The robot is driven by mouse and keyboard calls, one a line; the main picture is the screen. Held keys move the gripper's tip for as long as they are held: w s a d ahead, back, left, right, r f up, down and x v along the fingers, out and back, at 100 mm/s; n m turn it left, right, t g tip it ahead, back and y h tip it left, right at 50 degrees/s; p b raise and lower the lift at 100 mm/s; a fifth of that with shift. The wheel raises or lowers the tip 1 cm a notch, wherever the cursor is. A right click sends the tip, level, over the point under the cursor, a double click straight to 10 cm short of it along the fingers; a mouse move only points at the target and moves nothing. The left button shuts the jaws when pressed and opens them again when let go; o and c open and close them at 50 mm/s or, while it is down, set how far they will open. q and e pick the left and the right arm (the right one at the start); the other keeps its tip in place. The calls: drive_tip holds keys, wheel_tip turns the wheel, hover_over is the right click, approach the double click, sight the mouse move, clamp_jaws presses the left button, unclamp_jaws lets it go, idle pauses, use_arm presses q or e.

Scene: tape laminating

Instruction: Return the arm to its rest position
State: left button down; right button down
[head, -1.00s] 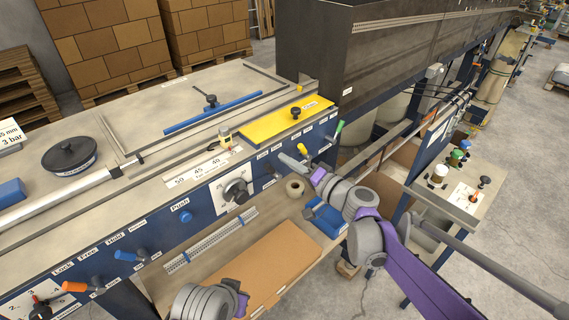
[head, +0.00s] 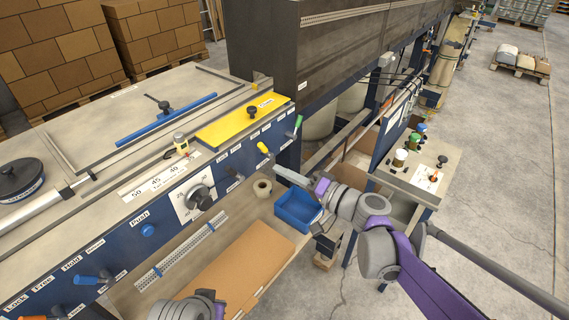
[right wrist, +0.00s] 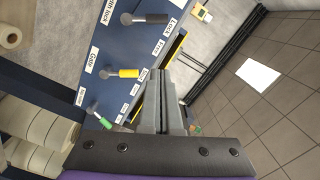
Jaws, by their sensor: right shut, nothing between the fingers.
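My right gripper (head: 281,171) is shut and empty in the head view, in the air in front of the machine's lever panel. It is close to the lever with the yellow handle (head: 262,148), with a small gap seen. The right arm reaches in from the right. In the right wrist view the shut fingers (right wrist: 161,78) point toward the panel, with the yellow-handled lever (right wrist: 128,73) to their left.
The lever with the green handle (head: 298,121) stands at the panel's right end. A blue bin (head: 297,207), a tape roll (head: 262,188) and a cardboard sheet (head: 238,265) lie on the lower shelf under the right gripper. A side stand (head: 417,182) with bottles is to the right.

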drive_tip(key=s+d+f+g+h, duration=0.1)
drive_tip(key=s+d+f+h, duration=0.4)
drive_tip(key=s+d, duration=0.2)
drive_tip(key=s+d+f+g+h, duration=0.1)
drive_tip(key=s+d+f+h, duration=0.4)
drive_tip(key=s+d, duration=0.3)
drive_tip(key=s+d+f+n+g+h, duration=0.1)
drive_tip(key=s+d+f+h, duration=0.4)
drive_tip(key=s, duration=0.6)
wheel_tip(320, 180, down, 2)
drive_tip(key=shift+d+g, duration=0.4)
drive_tip(key=shift+d, duration=0.85)
